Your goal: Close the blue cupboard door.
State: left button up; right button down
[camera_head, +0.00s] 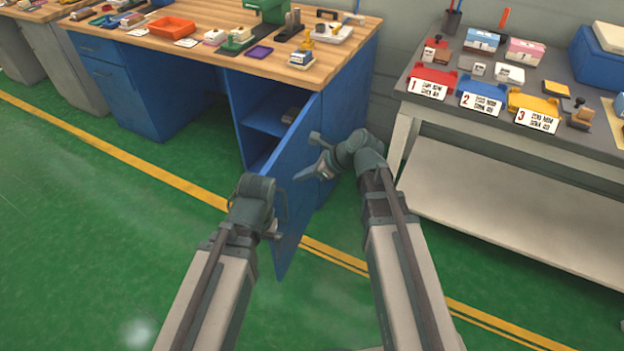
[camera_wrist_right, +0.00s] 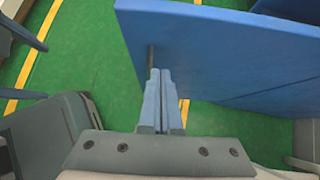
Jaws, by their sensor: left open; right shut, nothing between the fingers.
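The blue cupboard door (camera_head: 290,205) stands ajar, swung out from the blue cupboard (camera_head: 262,115) under the wooden workbench. Its free edge is toward me, and a shelf shows through the gap. My right gripper (camera_head: 304,176) is shut and empty at the door's outer side. In the right wrist view the shut fingers (camera_wrist_right: 160,72) point at the door panel (camera_wrist_right: 215,45), their tips by a thin dark bar on it; I cannot tell whether they touch. My left gripper (camera_head: 279,214) is open near the door's free edge, partly hidden by its own wrist.
The wooden workbench (camera_head: 215,52) carries trays and small parts. A grey table (camera_head: 560,135) with red, blue and yellow bins stands to the right, with a lower shelf (camera_head: 510,215). The green floor (camera_head: 90,220) at the left is clear.

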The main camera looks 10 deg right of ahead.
aim_at(275, 179)
jog(key=shift+w+a+f, duration=0.25)
jog(key=shift+w+a, duration=0.2)
jog(key=shift+a, duration=0.35)
jog(key=shift+w+a+f, duration=0.25)
jog(key=shift+w+a, duration=0.25)
jog(key=shift+a, duration=0.3)
jog(key=shift+w+a+f, duration=0.25)
jog(key=shift+w+a, duration=0.2)
jog(key=shift+a, duration=0.35)
jog(key=shift+b, duration=0.3)
